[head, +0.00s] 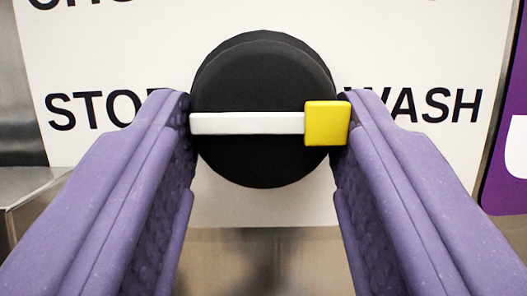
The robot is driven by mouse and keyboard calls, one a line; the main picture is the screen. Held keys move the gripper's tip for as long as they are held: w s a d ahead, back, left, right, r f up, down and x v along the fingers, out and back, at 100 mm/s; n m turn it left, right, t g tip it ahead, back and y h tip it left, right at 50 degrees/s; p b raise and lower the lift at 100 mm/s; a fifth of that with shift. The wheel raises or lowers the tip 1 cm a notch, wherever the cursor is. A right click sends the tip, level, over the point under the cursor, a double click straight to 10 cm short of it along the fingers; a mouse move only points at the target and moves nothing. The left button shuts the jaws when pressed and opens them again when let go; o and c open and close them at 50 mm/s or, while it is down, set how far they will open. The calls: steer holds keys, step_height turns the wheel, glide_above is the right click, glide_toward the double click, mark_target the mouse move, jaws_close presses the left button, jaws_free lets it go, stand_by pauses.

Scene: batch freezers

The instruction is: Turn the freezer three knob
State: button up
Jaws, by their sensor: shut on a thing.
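The freezer knob (262,158) is a round black dial in the middle of the head view. A white bar (245,123) crosses its face level, and a yellow square (327,123) sits at the bar's right end. The yellow end is on the side of the word WASH, and STOP, partly hidden, is at the left. My gripper (263,125) has purple fingers on the knob's left and right sides, shut on it. The fingertips hide the knob's side edges and parts of the lettering.
The white label panel (420,50) behind the knob carries black words, with the top line cut off. A metal surface (262,262) lies below it. A metal ledge (30,185) is at the left, and a purple panel with white lettering (505,180) is at the right edge.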

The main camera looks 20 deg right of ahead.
steer(key=o, duration=0.9)
steer(key=shift+r, duration=0.45)
steer(key=shift+o, duration=0.8)
steer(key=shift+w+f, duration=0.2)
steer(key=shift+f, duration=0.05)
steer(key=shift+s, duration=0.1)
steer(key=p+v, duration=0.1)
steer(key=v, duration=0.6)
steer(key=shift+s+f, duration=0.15)
steer(key=shift+s, duration=0.2)
steer(key=shift+a+f, duration=0.1)
steer(key=shift+a, duration=0.05)
